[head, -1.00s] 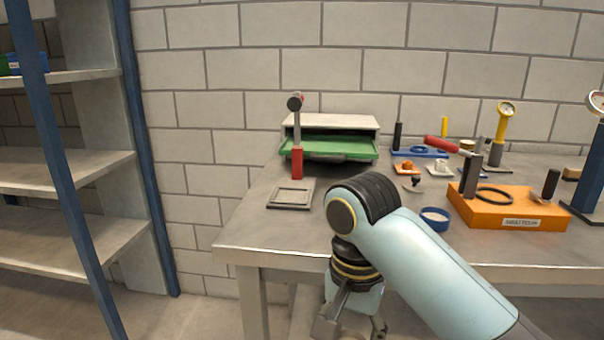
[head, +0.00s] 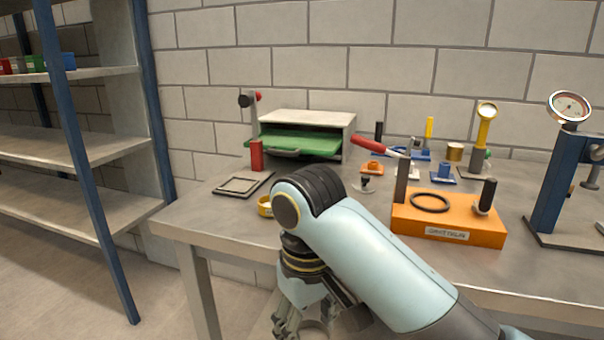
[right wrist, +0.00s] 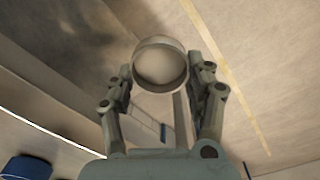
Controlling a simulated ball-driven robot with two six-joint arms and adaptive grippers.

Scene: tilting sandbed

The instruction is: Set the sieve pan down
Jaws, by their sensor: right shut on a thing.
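The sieve pan (right wrist: 160,62) is a round, grey-rimmed pan with a pale inside. In the right wrist view it sits between the fingertips of my right gripper (right wrist: 160,82), which is shut on it. The floor shows beyond it. In the head view my right gripper (head: 308,322) is low at the bottom edge, in front of the bench and below its top. The pan is hard to make out there, partly cut off and hidden by the fingers. My left gripper is not in view.
The bench top (head: 220,222) has a bare front-left strip. A square frame (head: 243,184), yellow ring (head: 265,206), green-drawer box (head: 300,145), orange block (head: 448,220) and gauge stand (head: 555,190) stand on it. A blue-post shelf (head: 75,150) is at left.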

